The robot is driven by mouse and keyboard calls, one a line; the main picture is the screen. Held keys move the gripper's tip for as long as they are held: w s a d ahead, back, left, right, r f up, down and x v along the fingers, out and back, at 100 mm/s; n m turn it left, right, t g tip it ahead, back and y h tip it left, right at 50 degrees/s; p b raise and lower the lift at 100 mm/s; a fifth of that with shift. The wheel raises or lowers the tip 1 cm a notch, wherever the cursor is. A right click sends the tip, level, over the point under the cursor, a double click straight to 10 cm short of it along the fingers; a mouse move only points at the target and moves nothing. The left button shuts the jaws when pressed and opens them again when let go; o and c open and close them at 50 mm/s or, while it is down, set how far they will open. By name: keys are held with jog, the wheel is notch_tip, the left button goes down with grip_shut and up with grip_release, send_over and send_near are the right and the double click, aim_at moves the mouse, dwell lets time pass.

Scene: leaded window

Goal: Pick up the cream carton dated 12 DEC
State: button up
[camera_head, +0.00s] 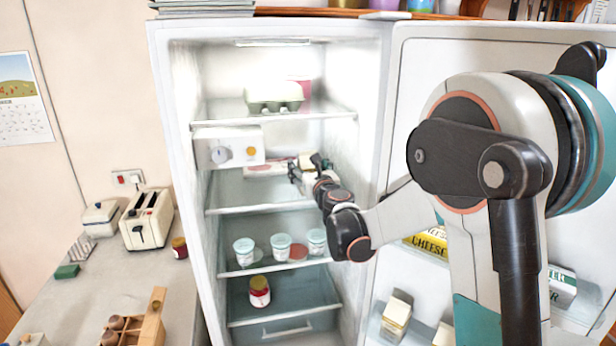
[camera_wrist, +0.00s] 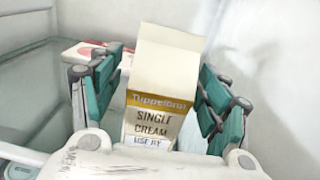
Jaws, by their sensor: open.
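A cream carton (camera_wrist: 158,95) with a gold band and the words "SINGLE CREAM" and "USE BY" stands upright between my fingers in the wrist view. Its date is hidden below the label's visible top. My gripper (camera_wrist: 157,85) is open, with one teal-padded finger on each side of the carton. A gap shows on the right side; on the left I cannot tell whether the finger touches. In the head view my gripper (camera_head: 308,172) reaches into the fridge above a middle glass shelf (camera_head: 262,196), and hides most of what is there.
A flat red and white pack (camera_head: 268,168) lies left of my gripper. An egg box (camera_head: 274,96) is on the shelf above, and a control box (camera_head: 229,148) hangs at left. Pots (camera_head: 281,246) stand below. The open door holds a carton (camera_head: 396,315) and cheese (camera_head: 430,243).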

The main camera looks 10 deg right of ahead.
jog(key=c, duration=1.4)
jog(key=shift+o, duration=0.2)
jog(key=shift+r, duration=0.1)
